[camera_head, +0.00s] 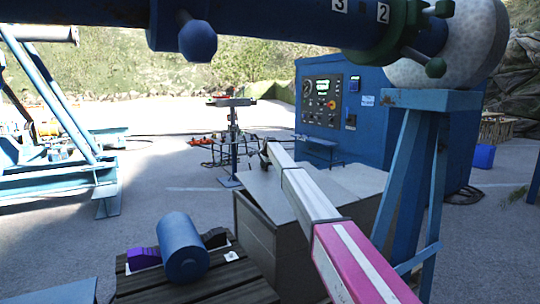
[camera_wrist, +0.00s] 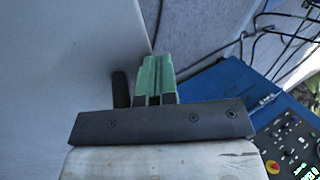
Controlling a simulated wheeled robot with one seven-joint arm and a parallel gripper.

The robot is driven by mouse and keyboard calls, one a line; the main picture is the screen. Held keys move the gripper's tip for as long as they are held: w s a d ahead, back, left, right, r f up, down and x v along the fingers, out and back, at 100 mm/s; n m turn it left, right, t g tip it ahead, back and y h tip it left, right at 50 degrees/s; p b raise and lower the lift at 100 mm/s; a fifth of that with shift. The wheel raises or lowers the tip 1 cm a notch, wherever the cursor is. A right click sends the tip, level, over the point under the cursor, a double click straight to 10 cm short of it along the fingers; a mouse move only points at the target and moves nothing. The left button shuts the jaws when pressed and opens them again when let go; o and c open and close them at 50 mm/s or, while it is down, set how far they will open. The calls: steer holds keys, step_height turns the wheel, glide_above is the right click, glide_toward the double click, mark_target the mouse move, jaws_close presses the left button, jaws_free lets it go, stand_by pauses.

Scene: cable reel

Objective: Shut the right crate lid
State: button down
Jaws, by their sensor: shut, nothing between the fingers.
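A grey crate (camera_head: 255,232) stands on the ground in the middle of the head view. Pale grey panels show on its top, one left (camera_head: 262,192) and one right (camera_head: 358,180) of my arm, which crosses over them and hides the middle. The right panel looks about level; I cannot tell if it lies fully down. My gripper (camera_head: 266,151) is near the crate's far edge. In the wrist view its green fingers (camera_wrist: 157,65) are together and empty, beside a large pale grey surface (camera_wrist: 60,70). I cannot tell if they touch it.
A blue cabinet (camera_head: 340,105) with a control panel stands behind the crate. A blue trestle leg (camera_head: 402,165) rises close on the right. A slatted table (camera_head: 200,290) with a blue cylinder (camera_head: 183,250) is at front left.

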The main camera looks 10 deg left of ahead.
mark_target(263, 170)
steer(key=shift+g+h, duration=0.3)
steer(key=shift+g, duration=0.1)
steer(key=shift+s+d+x, duration=0.1)
steer(key=shift+s+x, duration=0.05)
steer(key=shift+x, duration=0.95)
steer(key=shift+s+d+x, duration=0.15)
steer(key=shift+x, duration=0.9)
